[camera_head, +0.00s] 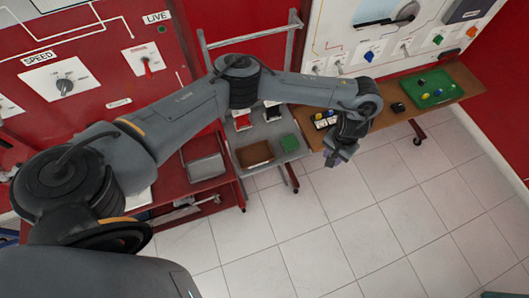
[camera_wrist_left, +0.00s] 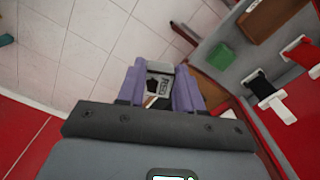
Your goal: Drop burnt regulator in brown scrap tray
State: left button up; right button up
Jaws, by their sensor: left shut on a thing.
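My left gripper (camera_head: 338,156) hangs over the tiled floor, just in front of the wooden bench. In the left wrist view its purple fingers (camera_wrist_left: 160,90) are shut on a small grey-and-white block with a dark patch and lettering, apparently the burnt regulator (camera_wrist_left: 160,68). The regulator cannot be made out in the head view. The brown scrap tray (camera_head: 254,153) lies on the grey cart, left of the gripper and apart from it. It also shows at the top right of the left wrist view (camera_wrist_left: 266,17). My right gripper is not in view.
A small green tray (camera_head: 289,142) sits beside the brown tray. Red and black parts (camera_head: 272,111) stand behind them. The wooden bench (camera_head: 382,112) carries a small box (camera_head: 325,120) and a large green tray (camera_head: 432,88). A grey bin (camera_head: 205,167) is left of the cart.

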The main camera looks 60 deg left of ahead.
pick_arm(q)
jog(key=s+a+f+n+p, duration=0.1)
jog(key=s+a+f, duration=0.1)
jog(key=a+f, duration=0.1)
jog(key=s+a+f+n+p, duration=0.1)
jog(key=s+a+f+n, duration=0.1)
jog(key=f, duration=0.1)
jog(key=s+a+f+n+p, duration=0.1)
jog(key=s+a+f+n, duration=0.1)
jog(key=a+f, duration=0.1)
jog(key=shift+a, duration=0.3)
jog(key=s+a+f+n+p, duration=0.1)
jog(key=s+a+f+n, duration=0.1)
jog(key=s+a, duration=0.3)
jog(key=s+a+f+n+p, duration=0.1)
jog(key=s+a+f+n, duration=0.2)
jog(key=a, duration=0.7)
jog(key=shift+s+a+f+p, duration=0.3)
jog(key=shift+s+p, duration=0.1)
jog(key=shift+s, duration=0.8)
jog(key=f+b, duration=0.2)
jog(key=b, duration=0.1)
jog(key=f+b, duration=0.4)
jog(key=b, duration=0.1)
jog(key=shift+s+a+b, duration=0.2)
jog(key=shift+a+b, duration=0.05)
jog(key=shift+b, duration=0.1)
jog(key=o, duration=1.1)
jog(key=shift+o, duration=0.2)
